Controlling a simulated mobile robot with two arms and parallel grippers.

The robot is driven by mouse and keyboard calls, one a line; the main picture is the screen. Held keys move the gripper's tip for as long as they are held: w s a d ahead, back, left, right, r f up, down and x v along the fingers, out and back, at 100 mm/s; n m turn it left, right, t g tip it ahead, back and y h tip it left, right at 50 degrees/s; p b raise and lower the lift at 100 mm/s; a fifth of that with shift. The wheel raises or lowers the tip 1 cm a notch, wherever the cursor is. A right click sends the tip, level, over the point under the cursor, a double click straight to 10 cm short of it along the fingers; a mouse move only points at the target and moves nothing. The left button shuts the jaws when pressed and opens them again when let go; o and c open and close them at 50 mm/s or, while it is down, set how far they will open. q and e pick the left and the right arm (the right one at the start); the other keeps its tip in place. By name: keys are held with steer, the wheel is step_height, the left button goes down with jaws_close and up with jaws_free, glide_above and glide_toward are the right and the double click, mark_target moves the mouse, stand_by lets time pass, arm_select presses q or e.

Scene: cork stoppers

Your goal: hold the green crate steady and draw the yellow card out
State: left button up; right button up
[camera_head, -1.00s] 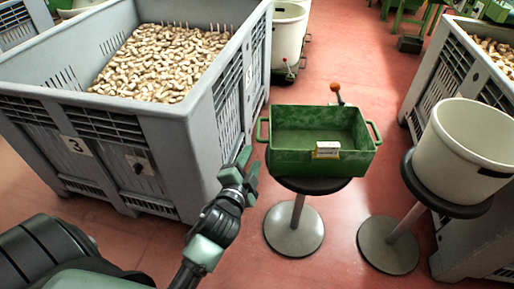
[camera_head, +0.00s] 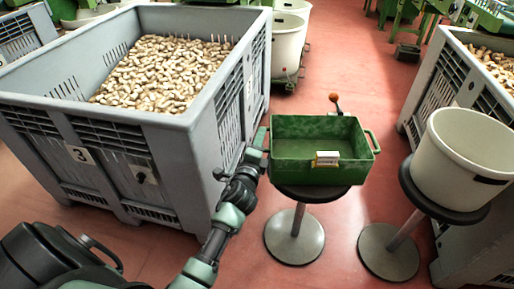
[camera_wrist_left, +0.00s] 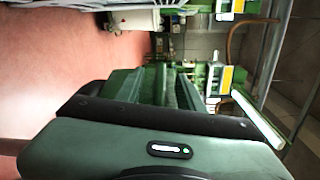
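The green crate (camera_head: 305,172) sits on a round dark stool, upright and seemingly empty. The card (camera_head: 326,158), white with yellow edging, sits on the crate's front wall near the middle. My left gripper (camera_head: 261,146) is at the crate's left end, over the place of the left handle, which it hides. Whether its fingers are closed on the handle is too small to tell. In the left wrist view, green parts show past my wrist, but I cannot tell crate from fingers there. The crate's right handle (camera_head: 374,142) is free. My right gripper is out of view.
A large grey bin (camera_head: 190,160) of corks stands close at the left, beside my left arm. A white tub (camera_head: 465,155) stands on another stool (camera_head: 388,248) at the right. An orange-knobbed lever (camera_head: 334,98) rises behind the crate.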

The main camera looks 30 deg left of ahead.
arm_select(q)
steer(key=shift+w, duration=0.15)
jaws_close()
stand_by(1.4)
